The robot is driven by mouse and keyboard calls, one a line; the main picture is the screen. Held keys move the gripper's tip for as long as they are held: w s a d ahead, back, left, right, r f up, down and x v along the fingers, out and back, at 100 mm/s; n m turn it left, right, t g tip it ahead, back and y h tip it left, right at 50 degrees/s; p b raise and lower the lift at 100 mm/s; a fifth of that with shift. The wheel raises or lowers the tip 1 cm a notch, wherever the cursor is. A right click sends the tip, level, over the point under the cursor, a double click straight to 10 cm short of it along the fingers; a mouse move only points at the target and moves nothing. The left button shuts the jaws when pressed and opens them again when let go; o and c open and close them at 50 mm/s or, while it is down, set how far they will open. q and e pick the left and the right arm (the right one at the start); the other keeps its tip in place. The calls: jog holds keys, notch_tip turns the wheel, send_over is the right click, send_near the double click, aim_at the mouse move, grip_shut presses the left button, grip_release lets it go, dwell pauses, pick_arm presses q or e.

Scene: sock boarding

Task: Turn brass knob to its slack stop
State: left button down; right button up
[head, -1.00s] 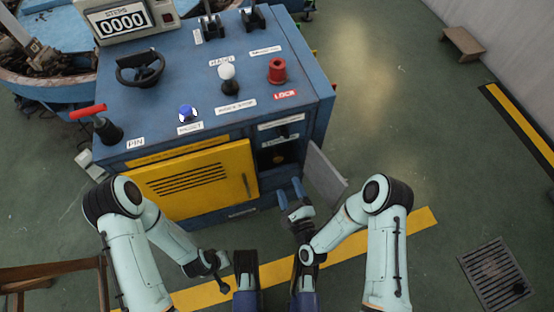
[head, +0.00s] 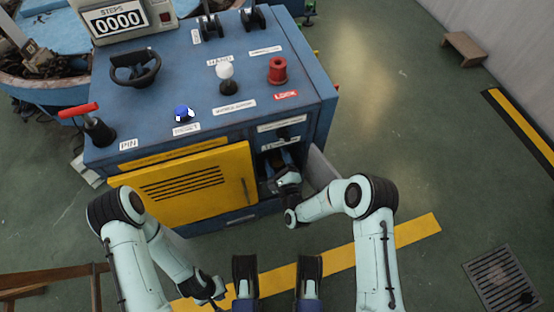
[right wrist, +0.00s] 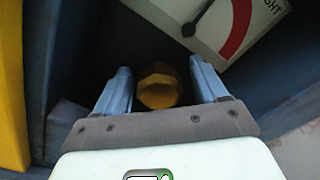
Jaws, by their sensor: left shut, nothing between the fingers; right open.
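The brass knob (right wrist: 158,88) shows in the right wrist view as a yellow faceted knob inside the dark compartment. My right gripper (right wrist: 160,80) is open, with one finger on each side of the knob and a visible gap on both sides; I cannot tell how deep the knob lies. A white dial (right wrist: 213,22) with a red band and a black pointer is above it, only partly in view. In the head view my right gripper (head: 277,172) reaches into the cabinet's open compartment and hides the knob. My left gripper (head: 213,293) is shut and empty, low over the floor.
The blue cabinet (head: 190,85) carries a red lock knob (head: 277,70), a white-topped lever (head: 227,78), a blue button (head: 184,113) and a handwheel (head: 135,68). A yellow panel (head: 190,190) is left of the compartment.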

jog(key=shift+c, duration=0.4)
jog(key=c, duration=1)
